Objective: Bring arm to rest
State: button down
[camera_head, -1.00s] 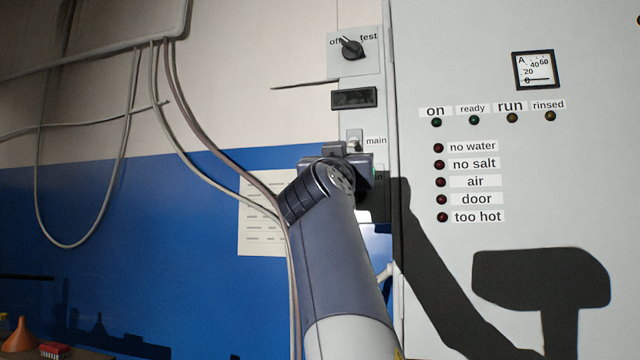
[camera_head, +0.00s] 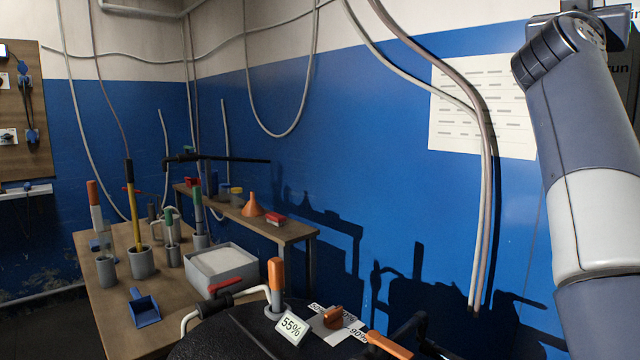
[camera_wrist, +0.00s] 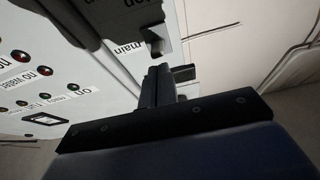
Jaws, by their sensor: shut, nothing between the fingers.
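My arm (camera_head: 592,190) rises along the right edge of the head view, bent at its top joint. The hand at its end is partly cut off by the frame's edge, and its fingertips cannot be made out there. In the wrist view my gripper (camera_wrist: 160,72) is shut and empty, with its dark fingers together. The fingertips are close to a grey fitting (camera_wrist: 152,36) beside the label "main" (camera_wrist: 128,48). Whether they touch it cannot be told.
A pale panel with indicator lamps (camera_wrist: 22,57) is close to the gripper. Cables (camera_head: 485,200) hang left of the arm before a blue wall with a paper sheet (camera_head: 465,110). A bench (camera_head: 100,265) with tools and a dark drum top (camera_head: 235,335) stand lower left.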

jog(key=r+y+p, duration=0.1)
jog(key=p, duration=0.3)
jog(key=w+d+r+g+p, duration=0.1)
jog(key=r+p, duration=0.1)
jog(key=p, duration=0.3)
jog(key=r+g+y+p, duration=0.1)
jog(key=r+p, duration=0.1)
jog(key=p, duration=0.3)
jog(key=shift+w+d+y, duration=0.25)
jog(key=shift+d+y, duration=0.05)
jog(key=g+p, duration=0.1)
jog(key=p, duration=0.1)
jog(key=shift+r+y+p, duration=0.2)
jog(key=shift+y+p, duration=0.1)
jog(key=shift+r+p, duration=0.25)
jog(key=shift+p, duration=1)
jog(key=p, duration=0.1)
jog(key=y+p, duration=0.1)
jog(key=p, duration=0.1)
jog(key=shift+s+a+r+g, duration=0.1)
jog(key=shift+r+g, duration=0.15)
jog(key=shift+g, duration=0.15)
jog(key=shift+s+p, duration=0.1)
jog(key=shift+p, duration=0.4)
